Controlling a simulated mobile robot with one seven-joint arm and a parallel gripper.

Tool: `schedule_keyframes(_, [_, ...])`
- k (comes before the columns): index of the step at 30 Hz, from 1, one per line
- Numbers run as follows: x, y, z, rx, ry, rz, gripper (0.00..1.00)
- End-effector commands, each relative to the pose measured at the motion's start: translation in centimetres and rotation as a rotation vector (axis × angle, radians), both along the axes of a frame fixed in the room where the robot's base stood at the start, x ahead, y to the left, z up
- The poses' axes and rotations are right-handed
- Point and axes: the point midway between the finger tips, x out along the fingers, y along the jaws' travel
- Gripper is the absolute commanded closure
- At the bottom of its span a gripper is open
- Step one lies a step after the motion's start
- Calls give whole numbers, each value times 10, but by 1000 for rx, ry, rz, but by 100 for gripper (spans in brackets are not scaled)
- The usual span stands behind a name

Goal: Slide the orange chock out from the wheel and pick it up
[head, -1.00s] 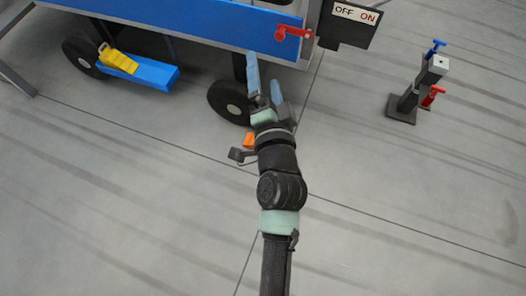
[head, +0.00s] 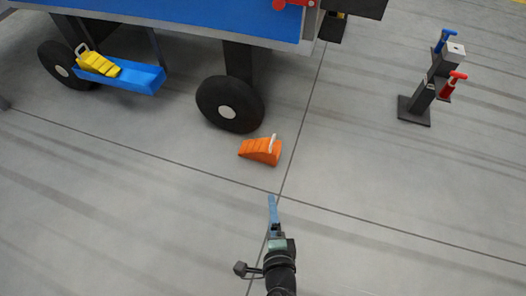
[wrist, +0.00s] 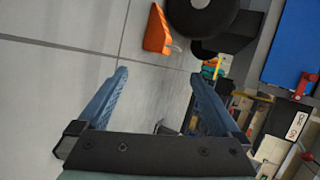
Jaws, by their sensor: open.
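The orange chock (head: 260,151) is a ridged wedge with a pale handle. It lies on the floor just in front of the black wheel (head: 230,104), with a small gap between them. In the wrist view the chock (wrist: 157,31) is at the top, beyond the fingertips, with the wheel (wrist: 199,15) to its right. My gripper (head: 273,199) is low in the head view, nearer to me than the chock and apart from it. In the wrist view its two blue fingers (wrist: 159,75) are spread wide with nothing between them.
A yellow chock (head: 97,64) sits on a blue holder (head: 135,80) by the left wheel (head: 66,64). The blue-sided conveyor (head: 200,12) stands above the wheels. A dark post (head: 424,88) with blue and red handles stands at right. The floor around my gripper is clear.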

Motion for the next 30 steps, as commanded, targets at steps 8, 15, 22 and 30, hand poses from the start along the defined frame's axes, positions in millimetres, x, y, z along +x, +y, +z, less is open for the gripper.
schedule_keyframes(8, [48, 4, -23, 0, -2, 1, 0])
schedule_keyframes(15, [72, 6, -34, 1, -1, 1, 0])
schedule_keyframes(22, [76, 6, -35, 0, 0, 1, 0])
schedule_keyframes(30, [75, 6, -35, -1, 0, 2, 0])
